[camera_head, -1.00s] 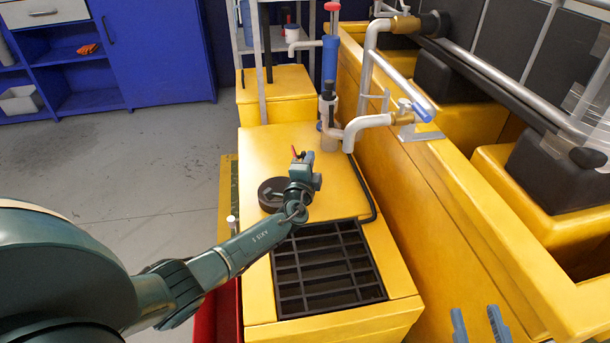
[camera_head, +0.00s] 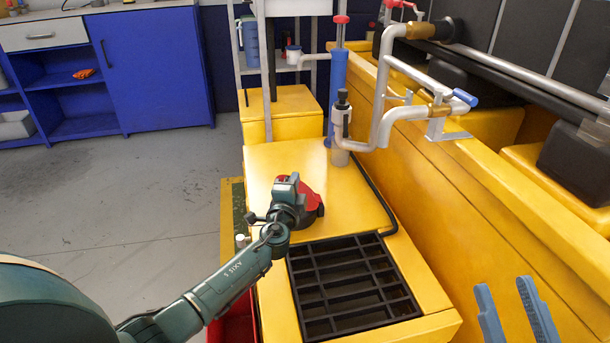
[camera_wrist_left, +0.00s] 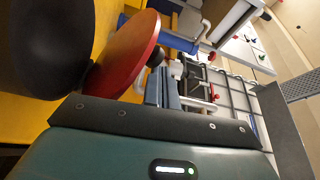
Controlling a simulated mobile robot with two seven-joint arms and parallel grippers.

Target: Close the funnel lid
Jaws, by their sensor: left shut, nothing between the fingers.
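The funnel lid is a red disc (camera_head: 311,190), largely hidden behind my left gripper on top of the yellow tank. In the left wrist view the red lid (camera_wrist_left: 128,50) is tilted beside a dark rounded body (camera_wrist_left: 45,40), apparently the funnel. My left gripper (camera_head: 288,183) is shut and empty, close against the lid's left side in the head view. Its fingers (camera_wrist_left: 162,88) show beside the lid in the wrist view; I cannot tell whether they touch it. My right gripper (camera_head: 503,284) is open and empty at the lower right.
A black grating (camera_head: 350,285) covers the near part of the yellow tank (camera_head: 262,160). A blue-bodied pump (camera_head: 335,90) and grey pipes (camera_head: 380,90) rise behind it. The yellow machine wall (camera_head: 450,190) bounds the right side. Grey floor at left is open.

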